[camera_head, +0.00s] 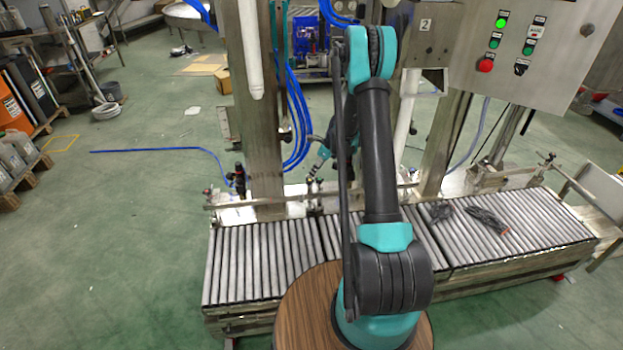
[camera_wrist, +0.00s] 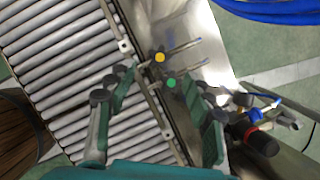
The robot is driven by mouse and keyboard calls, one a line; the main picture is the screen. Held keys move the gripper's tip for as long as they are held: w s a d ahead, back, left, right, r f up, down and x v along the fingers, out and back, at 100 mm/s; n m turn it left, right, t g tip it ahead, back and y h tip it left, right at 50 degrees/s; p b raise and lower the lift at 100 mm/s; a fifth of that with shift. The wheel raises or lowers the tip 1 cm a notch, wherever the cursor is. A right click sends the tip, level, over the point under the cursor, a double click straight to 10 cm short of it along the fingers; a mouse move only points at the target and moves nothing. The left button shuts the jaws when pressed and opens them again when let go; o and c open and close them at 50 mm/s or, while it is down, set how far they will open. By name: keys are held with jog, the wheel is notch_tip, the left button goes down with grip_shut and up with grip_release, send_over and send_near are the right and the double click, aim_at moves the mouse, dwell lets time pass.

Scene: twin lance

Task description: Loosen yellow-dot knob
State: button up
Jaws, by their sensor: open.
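I see no contact with either knob. In the head view my gripper (camera_head: 317,167) is small, partly hidden behind my arm, above the rail; I cannot pick out the dots there.
A roller conveyor (camera_wrist: 62,72) runs along the left of the wrist view, beside a metal guide rail. A red-and-black fitting (camera_wrist: 262,142) stands right of the right finger. Blue hoses (camera_wrist: 275,10) lie at top right. A control panel (camera_head: 530,55) hangs at upper right.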

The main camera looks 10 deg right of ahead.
aim_at(310, 180)
jog(key=shift+x, duration=3.2)
jog(key=shift+c, duration=0.4)
jog(key=c, duration=1.1)
jog(key=shift+d, duration=0.1)
jog(key=shift+n, duration=0.4)
jog(key=n+g, duration=0.1)
jog(key=n, duration=0.1)
jog(key=n+g, duration=0.1)
jog(key=n, duration=0.2)
jog(key=shift+w+d+n+y, duration=0.1)
jog(key=shift+w+n+y, duration=0.2)
jog(key=shift+y, duration=0.1)
jog(key=n+g, duration=0.1)
jog(key=n, duration=0.2)
jog(key=shift+w+n+g, duration=0.1)
jog(key=shift+n+g, duration=0.2)
jog(key=shift+g, duration=0.1)
jog(key=shift+w+n+g+h, duration=0.1)
jog(key=shift+n+g+h, duration=0.4)
jog(key=shift+n, duration=1.3)
jog(key=shift+g, duration=0.3)
